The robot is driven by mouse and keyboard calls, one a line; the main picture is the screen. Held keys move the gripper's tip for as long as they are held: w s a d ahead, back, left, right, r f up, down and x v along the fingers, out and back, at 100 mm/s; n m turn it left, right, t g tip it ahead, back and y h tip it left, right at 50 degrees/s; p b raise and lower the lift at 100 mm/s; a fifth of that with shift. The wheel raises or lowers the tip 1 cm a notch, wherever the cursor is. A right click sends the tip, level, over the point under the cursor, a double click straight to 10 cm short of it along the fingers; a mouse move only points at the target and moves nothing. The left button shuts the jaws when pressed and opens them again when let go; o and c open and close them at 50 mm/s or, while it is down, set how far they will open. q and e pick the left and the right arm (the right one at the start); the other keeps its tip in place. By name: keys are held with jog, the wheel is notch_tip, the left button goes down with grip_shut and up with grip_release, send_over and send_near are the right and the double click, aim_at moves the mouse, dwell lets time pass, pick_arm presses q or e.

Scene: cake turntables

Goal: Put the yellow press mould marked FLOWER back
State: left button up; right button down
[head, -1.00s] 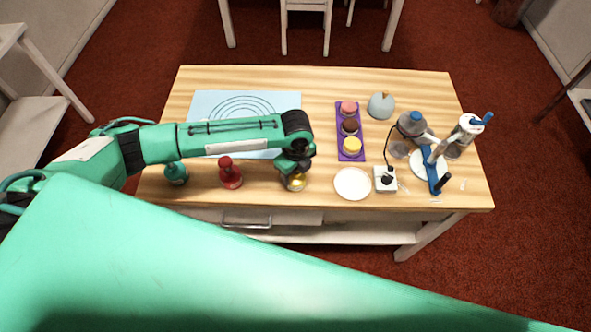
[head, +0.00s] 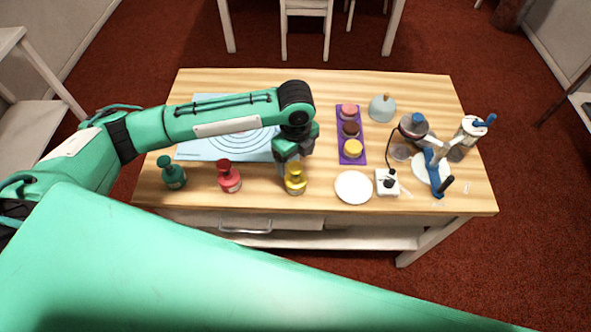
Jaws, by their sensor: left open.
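The yellow press mould (head: 295,181) stands upright on the table near its front edge, right of the red one. Any marking on it is too small to read. My left gripper (head: 292,156) is open and empty, just above and behind the yellow mould, apart from it as far as I can see. The red press mould (head: 229,178) and the green press mould (head: 172,174) stand in a row to its left. My right gripper does not show.
A light blue mat (head: 200,150) with rings lies behind the moulds, partly under my left arm. A white plate (head: 353,187) is right of the yellow mould. A purple tray (head: 360,130) holds three cakes.

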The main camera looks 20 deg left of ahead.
pick_arm(q)
jog(key=shift+r, duration=1.8)
